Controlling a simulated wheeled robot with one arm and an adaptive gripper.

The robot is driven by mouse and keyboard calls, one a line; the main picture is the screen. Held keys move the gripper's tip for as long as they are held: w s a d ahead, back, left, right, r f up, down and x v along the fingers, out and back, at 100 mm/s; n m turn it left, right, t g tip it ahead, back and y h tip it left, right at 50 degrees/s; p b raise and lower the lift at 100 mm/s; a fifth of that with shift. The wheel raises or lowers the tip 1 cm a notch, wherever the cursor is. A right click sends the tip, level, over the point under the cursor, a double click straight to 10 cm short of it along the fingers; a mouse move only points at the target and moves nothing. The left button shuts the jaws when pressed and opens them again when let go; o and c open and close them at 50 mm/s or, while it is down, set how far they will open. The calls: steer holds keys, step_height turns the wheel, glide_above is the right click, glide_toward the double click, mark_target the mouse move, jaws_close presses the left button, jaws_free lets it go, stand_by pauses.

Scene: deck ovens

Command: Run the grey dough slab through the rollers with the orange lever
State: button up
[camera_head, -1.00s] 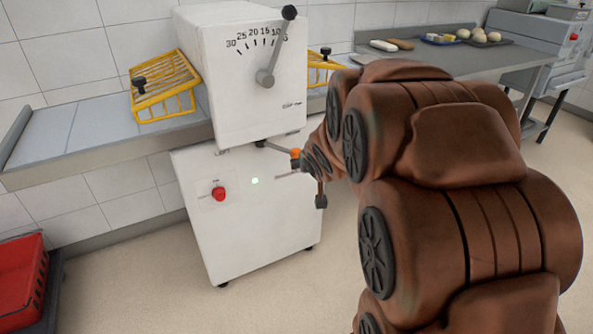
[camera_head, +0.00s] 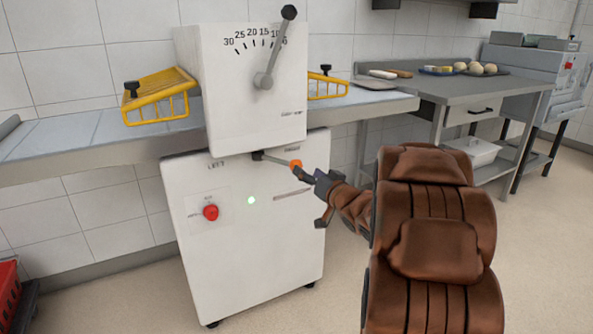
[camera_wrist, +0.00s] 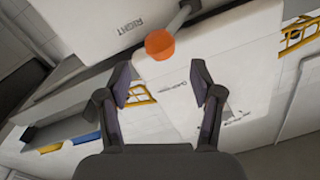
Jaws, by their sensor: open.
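The orange lever (camera_head: 295,165) has an orange knob on a short grey rod below the white head of the dough sheeter (camera_head: 240,90). My gripper (camera_head: 320,187) is open, just right of the knob. In the wrist view the orange knob (camera_wrist: 160,44) lies ahead of and between the open fingers of my gripper (camera_wrist: 163,90), a little past their tips, with nothing held. The word "RIGHT" shows next to the rod. The sheeter's belt table (camera_head: 90,140) runs left, and its visible part is bare. I see no grey dough slab.
Yellow guards (camera_head: 158,92) flank the head. A red button (camera_head: 210,212) and a green light (camera_head: 251,200) are on the sheeter's front. A steel table (camera_head: 450,88) with a tray of dough pieces stands right. A red crate (camera_head: 8,290) is at lower left. Floor is free at right.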

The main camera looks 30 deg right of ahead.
mark_target(276, 160)
steer(key=shift+w+b, duration=0.85)
steer(key=shift+w, duration=2.6)
jaws_close()
steer(key=shift+d, duration=0.1)
